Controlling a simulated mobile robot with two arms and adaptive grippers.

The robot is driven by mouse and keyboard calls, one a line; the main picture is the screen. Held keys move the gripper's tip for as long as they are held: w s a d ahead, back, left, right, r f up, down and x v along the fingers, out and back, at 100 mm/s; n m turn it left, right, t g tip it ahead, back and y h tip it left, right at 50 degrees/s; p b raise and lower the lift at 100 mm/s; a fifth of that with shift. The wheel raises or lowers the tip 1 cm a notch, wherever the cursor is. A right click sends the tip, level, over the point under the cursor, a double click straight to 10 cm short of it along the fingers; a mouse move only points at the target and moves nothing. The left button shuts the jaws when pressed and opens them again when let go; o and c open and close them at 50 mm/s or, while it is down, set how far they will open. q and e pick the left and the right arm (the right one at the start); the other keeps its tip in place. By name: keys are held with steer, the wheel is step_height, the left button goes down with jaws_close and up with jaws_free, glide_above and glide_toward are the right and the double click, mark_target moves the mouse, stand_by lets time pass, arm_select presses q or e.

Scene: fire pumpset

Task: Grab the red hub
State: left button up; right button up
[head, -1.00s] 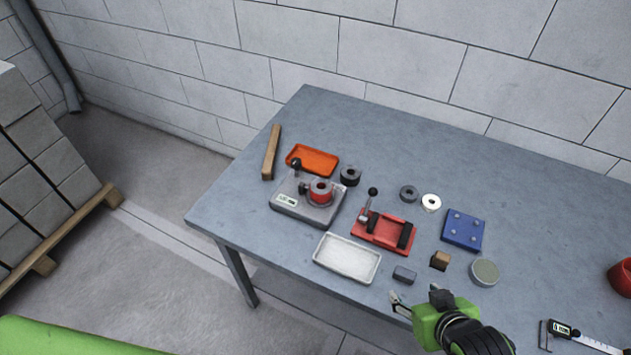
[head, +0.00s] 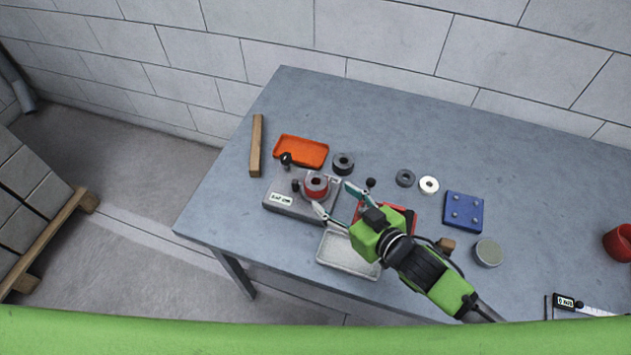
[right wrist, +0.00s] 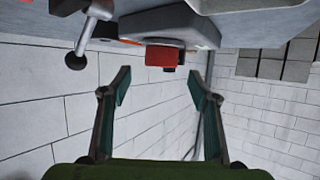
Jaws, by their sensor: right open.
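The red hub (head: 316,186) sits on a grey fixture (head: 291,203) with black knobs, at the left part of the table. In the right wrist view the red hub (right wrist: 162,56) shows ahead, between the fingertips and beyond them. My right gripper (head: 334,198) is open and empty, with its fingers pointing at the hub from the right. In the right wrist view its two fingers (right wrist: 160,88) stand wide apart, and the hub is not between the pads. My left gripper is not in view.
A red fixture (head: 408,217) is partly hidden under my right arm. A white tray (head: 335,262) lies in front and an orange tray (head: 301,151) behind. A black ring (head: 343,162) stands near the hub. A blue block (head: 463,211) lies right.

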mark_target(321, 187)
steer(key=shift+x, duration=0.75)
steer(key=shift+w+a+f, duration=0.1)
steer(key=shift+w+a, duration=0.05)
steer(key=shift+w, duration=0.1)
steer(key=shift+w+a, duration=0.2)
steer(key=shift+w, duration=0.05)
steer(key=p+x, duration=0.1)
steer(key=x, duration=0.3)
steer(key=shift+w+a+f+p, duration=0.1)
steer(key=shift+a+f+p, duration=0.1)
steer(key=shift+a+p, duration=0.1)
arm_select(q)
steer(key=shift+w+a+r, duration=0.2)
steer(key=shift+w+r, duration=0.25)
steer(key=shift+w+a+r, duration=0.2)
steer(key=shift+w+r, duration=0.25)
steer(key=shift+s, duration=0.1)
arm_select(e)
steer(key=shift+c, duration=0.5)
steer(key=c, duration=1.2)
steer(key=shift+r, duration=0.1)
jaws_close()
steer(key=shift+r, duration=0.15)
